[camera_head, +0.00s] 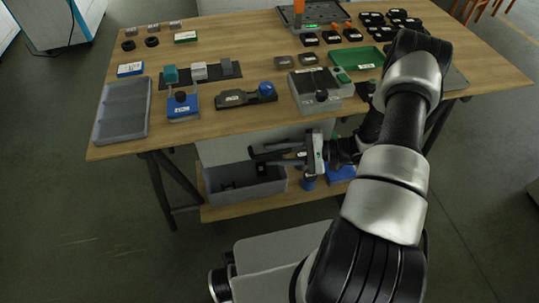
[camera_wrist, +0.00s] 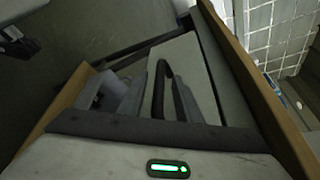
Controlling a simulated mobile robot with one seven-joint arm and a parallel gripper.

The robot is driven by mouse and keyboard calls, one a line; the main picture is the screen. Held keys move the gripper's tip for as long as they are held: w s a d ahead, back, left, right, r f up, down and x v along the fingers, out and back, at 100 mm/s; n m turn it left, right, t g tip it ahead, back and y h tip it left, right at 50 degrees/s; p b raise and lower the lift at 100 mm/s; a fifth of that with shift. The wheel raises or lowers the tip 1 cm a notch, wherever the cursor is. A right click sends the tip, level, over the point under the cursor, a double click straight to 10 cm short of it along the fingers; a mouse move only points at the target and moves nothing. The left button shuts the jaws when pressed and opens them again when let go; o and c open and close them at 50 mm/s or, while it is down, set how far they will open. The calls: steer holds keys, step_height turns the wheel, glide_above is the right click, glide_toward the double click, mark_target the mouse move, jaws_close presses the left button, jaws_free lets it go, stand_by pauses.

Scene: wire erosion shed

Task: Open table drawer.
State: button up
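The work table (camera_head: 230,122) has a wooden top. The table drawer (camera_head: 222,152) shows as a pale grey front under the top's near edge, and no opening shows above it. My gripper (camera_head: 257,160) is in front of the drawer, its dark fingers pointing left with a gap between them. In the wrist view, the pale drawer front (camera_wrist: 187,62) lies ahead, with a dark arched bar, seemingly its handle (camera_wrist: 172,85), close to the grey fingers. I cannot tell whether the fingers touch the bar. My arm hides the drawer's right part.
A grey bin (camera_head: 240,188) stands on the lower shelf (camera_head: 225,212), just below my gripper, with blue items beside it. The top carries a grey tray (camera_head: 122,110), a blue block stand (camera_head: 183,107), a grey device (camera_head: 320,90) and a green tray (camera_head: 355,57).

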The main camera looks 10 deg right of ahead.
steer(key=shift+x, duration=1)
jaws_close()
steer(key=shift+s, duration=0.1)
steer(key=s+p, duration=0.1)
steer(key=s, duration=2.2)
steer(key=shift+s+p, duration=0.3)
steer(key=shift+p, duration=0.1)
jaws_free()
